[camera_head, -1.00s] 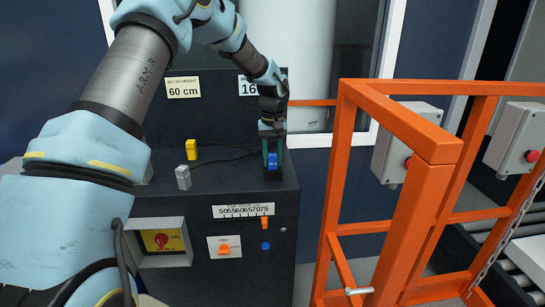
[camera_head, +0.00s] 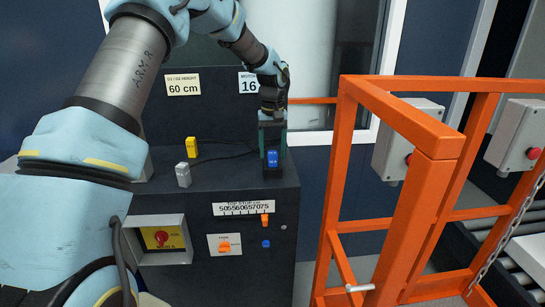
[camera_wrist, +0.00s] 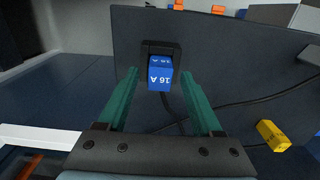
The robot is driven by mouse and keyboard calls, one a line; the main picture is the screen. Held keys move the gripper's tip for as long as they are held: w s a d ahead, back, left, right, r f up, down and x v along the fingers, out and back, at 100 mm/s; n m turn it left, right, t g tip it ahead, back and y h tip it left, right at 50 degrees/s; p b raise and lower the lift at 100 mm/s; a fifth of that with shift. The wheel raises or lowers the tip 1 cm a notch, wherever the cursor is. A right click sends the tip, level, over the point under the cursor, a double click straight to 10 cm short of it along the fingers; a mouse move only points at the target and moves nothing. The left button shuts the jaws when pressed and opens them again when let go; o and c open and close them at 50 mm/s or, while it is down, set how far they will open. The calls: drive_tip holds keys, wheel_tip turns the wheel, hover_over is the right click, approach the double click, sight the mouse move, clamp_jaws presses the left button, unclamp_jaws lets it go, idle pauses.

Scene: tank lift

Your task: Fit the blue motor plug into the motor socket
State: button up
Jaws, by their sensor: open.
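The blue motor plug (camera_head: 272,159), marked 16 A, is at the right end of the dark cabinet top. In the wrist view the plug (camera_wrist: 160,77) sits in a black square socket (camera_wrist: 172,47); its rear part and label stand out of it. How deep it is seated I cannot tell. My gripper (camera_head: 273,153) is open, with its green fingers on either side of the plug. In the wrist view my gripper (camera_wrist: 160,71) shows a gap between each finger and the plug. A black cable (camera_wrist: 172,105) runs from behind the plug.
A yellow plug (camera_head: 191,148) and a grey plug (camera_head: 183,175) stand on the cabinet top (camera_head: 225,183) to the left, with black cables. An orange railing (camera_head: 400,120) stands close on the right. A panel with number and height labels (camera_head: 184,87) rises behind.

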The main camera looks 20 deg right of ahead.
sight(273, 153)
wheel_tip(273, 153, up, 10)
drive_tip(key=b, duration=0.2)
drive_tip(key=s+a+f, duration=0.2)
drive_tip(key=a, duration=0.9)
drive_tip(key=s+a+f, duration=0.2)
drive_tip(key=a, duration=0.9)
drive_tip(key=s+a+f+n+t, duration=0.1)
drive_tip(key=s+a+f+n, duration=0.1)
drive_tip(key=s+a, duration=1)
drive_tip(key=shift+s+a+f+t, duration=0.35)
drive_tip(key=shift+a+f, duration=0.55)
drive_tip(key=shift+a, duration=0.35)
